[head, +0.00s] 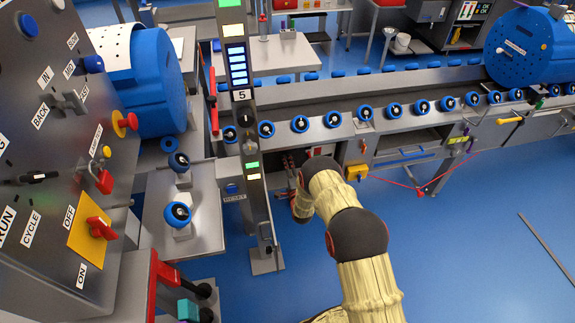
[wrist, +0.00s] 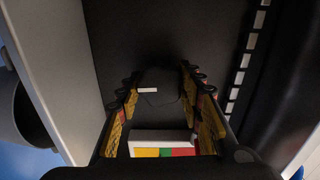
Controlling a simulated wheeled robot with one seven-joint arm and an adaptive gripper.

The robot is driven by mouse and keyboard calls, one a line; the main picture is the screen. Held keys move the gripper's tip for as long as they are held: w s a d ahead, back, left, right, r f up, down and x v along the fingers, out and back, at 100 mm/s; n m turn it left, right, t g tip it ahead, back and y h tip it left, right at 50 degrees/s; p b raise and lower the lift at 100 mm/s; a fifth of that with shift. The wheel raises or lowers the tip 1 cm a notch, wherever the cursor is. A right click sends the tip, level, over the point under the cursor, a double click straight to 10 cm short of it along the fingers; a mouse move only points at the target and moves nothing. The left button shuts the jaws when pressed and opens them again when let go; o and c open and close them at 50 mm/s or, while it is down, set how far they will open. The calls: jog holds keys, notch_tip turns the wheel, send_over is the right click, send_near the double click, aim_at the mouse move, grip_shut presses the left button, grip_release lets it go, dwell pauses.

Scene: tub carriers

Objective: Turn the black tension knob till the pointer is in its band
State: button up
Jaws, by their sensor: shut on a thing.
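The black tension knob (wrist: 162,96) is in the wrist view, dark against a dark panel, between the fingers of my gripper (wrist: 160,88). My gripper is shut on it, with a yellow-and-black finger on each side. A short white mark (wrist: 147,90), likely the pointer, shows at the knob's left part. A white plate with a coloured strip (wrist: 165,152) of green, red and yellow parts lies below the knob in the picture, partly hidden by my gripper. I cannot tell whether the pointer is in its band. In the head view the knob is hidden near my arm.
A conveyor (head: 340,132) with several blue-rimmed rollers runs behind my arm. A grey post (head: 249,185) with lit indicators stands left of it. A control panel (head: 60,130) fills the left side.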

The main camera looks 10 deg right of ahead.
jog(key=shift+d+m, duration=0.1)
jog(key=shift+m, duration=0.2)
jog(key=o, duration=1.1)
jog(key=shift+o, duration=0.4)
jog(key=s, duration=1.2)
